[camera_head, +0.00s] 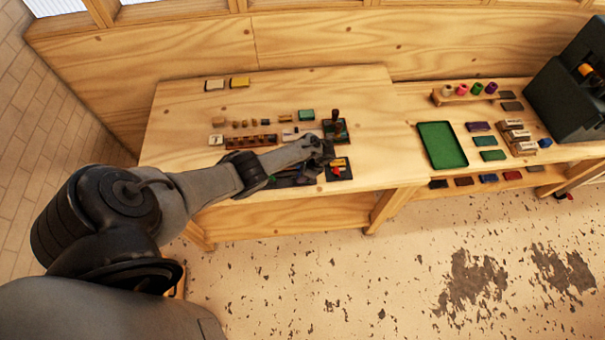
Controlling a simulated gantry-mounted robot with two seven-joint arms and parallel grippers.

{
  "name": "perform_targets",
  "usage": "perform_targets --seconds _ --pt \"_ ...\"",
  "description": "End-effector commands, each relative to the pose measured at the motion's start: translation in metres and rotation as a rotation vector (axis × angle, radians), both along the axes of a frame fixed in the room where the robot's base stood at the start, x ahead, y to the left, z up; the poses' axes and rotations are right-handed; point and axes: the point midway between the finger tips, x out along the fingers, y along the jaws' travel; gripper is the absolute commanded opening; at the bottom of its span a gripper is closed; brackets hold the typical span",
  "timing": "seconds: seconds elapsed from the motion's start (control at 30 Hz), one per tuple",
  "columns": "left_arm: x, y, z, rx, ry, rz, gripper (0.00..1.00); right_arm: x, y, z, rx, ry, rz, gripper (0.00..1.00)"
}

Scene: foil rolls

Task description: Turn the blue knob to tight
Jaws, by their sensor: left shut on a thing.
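My left arm reaches in from the left across the front of the wooden table (190,125). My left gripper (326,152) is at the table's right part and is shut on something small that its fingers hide. A dark stand with an upright brown handle (335,118) is just behind the gripper. A dark plate with a red and yellow part (338,170) lies just in front of it. I cannot make out the blue knob; the gripper may cover it. My right gripper is not in view.
Small blocks and a brown tray (240,140) lie left of the gripper. A green box (306,115) is behind it. The right-hand bench holds a green tray (442,145), several coloured rolls (476,88) and a dark green machine (570,90).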

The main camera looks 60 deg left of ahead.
Motion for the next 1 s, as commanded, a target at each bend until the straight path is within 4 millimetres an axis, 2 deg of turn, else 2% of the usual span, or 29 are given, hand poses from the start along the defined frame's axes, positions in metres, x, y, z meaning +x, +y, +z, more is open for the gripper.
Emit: perform_targets --seconds 0.13,0.17,0.3,0.67,0.83,1.0 --pt "0.000 0.000 0.000 0.000 0.000 -0.001 0.05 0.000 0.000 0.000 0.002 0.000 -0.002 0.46" --pt "0.000 0.000 0.000 0.000 0.000 -0.001 0.40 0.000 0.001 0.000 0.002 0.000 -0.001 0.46" --pt "0.000 0.000 0.000 0.000 0.000 0.000 0.60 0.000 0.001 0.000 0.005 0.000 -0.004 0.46" --pt "0.001 -0.001 0.004 0.000 -0.001 0.001 0.60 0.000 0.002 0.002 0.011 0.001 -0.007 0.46" --pt "0.006 -0.005 0.021 -0.001 -0.002 0.000 0.60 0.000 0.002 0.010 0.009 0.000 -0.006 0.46" --pt "0.016 -0.013 0.048 -0.002 -0.004 0.000 0.60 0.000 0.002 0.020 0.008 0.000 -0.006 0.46"
